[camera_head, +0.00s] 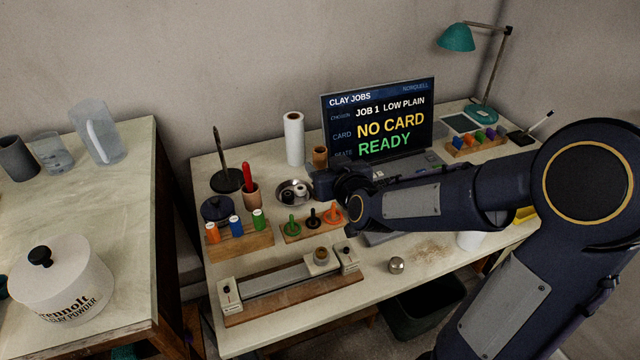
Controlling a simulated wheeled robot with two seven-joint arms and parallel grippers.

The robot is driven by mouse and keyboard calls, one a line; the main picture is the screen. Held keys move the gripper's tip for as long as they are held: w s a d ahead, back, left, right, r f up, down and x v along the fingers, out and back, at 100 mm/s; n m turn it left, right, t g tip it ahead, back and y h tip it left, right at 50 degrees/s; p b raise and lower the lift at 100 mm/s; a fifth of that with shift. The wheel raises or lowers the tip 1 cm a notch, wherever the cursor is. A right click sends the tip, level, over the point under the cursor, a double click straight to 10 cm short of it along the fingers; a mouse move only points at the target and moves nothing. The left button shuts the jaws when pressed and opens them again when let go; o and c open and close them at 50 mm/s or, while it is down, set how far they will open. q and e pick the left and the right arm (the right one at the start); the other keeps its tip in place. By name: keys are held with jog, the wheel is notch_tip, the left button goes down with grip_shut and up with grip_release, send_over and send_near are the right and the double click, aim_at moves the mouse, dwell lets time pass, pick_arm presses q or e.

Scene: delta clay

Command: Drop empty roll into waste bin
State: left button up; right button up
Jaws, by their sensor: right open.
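A short brown tube (320,155), which looks like the empty roll, stands upright on the workbench between the white roll and the laptop. Its lower part is hidden by my right gripper (322,182). This gripper is open and in front of the tube; its fingers are dark and partly hidden by my wrist, so I cannot tell whether they touch it. A dark bin (425,310), likely the waste bin, stands on the floor under the bench's front edge, partly covered by the bench and my arm. My left gripper is out of view.
A tall white roll (294,139) stands left of the tube. A laptop (378,120) reads "NO CARD READY". A teal lamp (457,38) stands back right.

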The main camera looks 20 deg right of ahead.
aim_at(317, 154)
jog(key=x, duration=0.7)
jog(key=shift+w+d+r+b, duration=0.1)
jog(key=shift+d+r+b, duration=0.1)
jog(key=shift+b, duration=0.15)
jog(key=shift+c, duration=0.3)
grip_shut()
